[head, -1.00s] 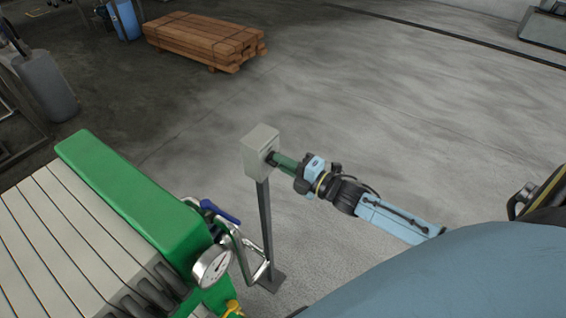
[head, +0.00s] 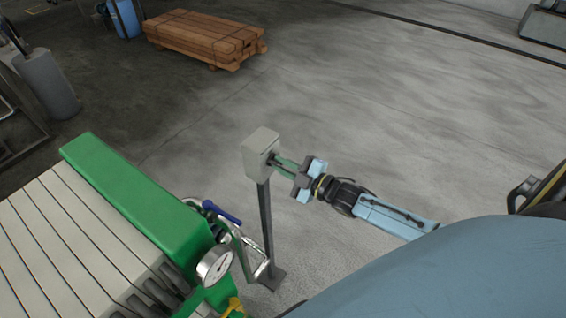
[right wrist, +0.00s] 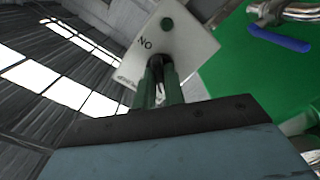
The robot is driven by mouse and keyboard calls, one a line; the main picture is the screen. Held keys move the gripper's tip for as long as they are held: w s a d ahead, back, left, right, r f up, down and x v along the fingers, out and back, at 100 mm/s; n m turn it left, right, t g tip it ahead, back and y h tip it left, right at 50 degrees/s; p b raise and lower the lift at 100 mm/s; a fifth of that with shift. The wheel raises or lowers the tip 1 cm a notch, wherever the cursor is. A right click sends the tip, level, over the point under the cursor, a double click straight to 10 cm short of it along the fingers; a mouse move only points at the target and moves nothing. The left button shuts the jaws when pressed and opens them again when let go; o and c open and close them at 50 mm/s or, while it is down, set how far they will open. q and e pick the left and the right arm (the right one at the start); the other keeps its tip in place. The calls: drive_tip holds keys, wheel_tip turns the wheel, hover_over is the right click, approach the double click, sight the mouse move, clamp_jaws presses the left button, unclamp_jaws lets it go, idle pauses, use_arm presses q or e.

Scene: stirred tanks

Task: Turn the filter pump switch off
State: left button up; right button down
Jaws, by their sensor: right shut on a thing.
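The switch box (head: 260,147) is a light grey box on a dark post. In the right wrist view its pale face plate (right wrist: 185,40) carries a green dot, letters that read "NO" from this angle, and other small lettering too unclear to read. My right gripper (head: 277,163) reaches the box's right-hand face with its green fingers. In the right wrist view the fingers are shut on a black switch knob (right wrist: 155,62), which is mostly hidden between them. My left gripper is out of view.
A green and off-white plate filter (head: 125,187) stands left of the post, with a pressure gauge (head: 215,266) and a blue-handled valve (head: 222,212) close to it. Stacked timber (head: 205,38) lies far back. The floor behind and right of the box is clear.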

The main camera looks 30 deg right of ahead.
drive_tip(key=shift+m+p, duration=0.7)
drive_tip(key=shift+m, duration=4.3)
drive_tip(key=c, duration=1.5)
unclamp_jaws()
drive_tip(key=v, duration=1.3)
drive_tip(key=shift+s+d+b, duration=0.15)
drive_tip(key=shift+s+b, duration=0.05)
drive_tip(key=shift+b, duration=0.15)
drive_tip(key=shift+f, duration=0.1)
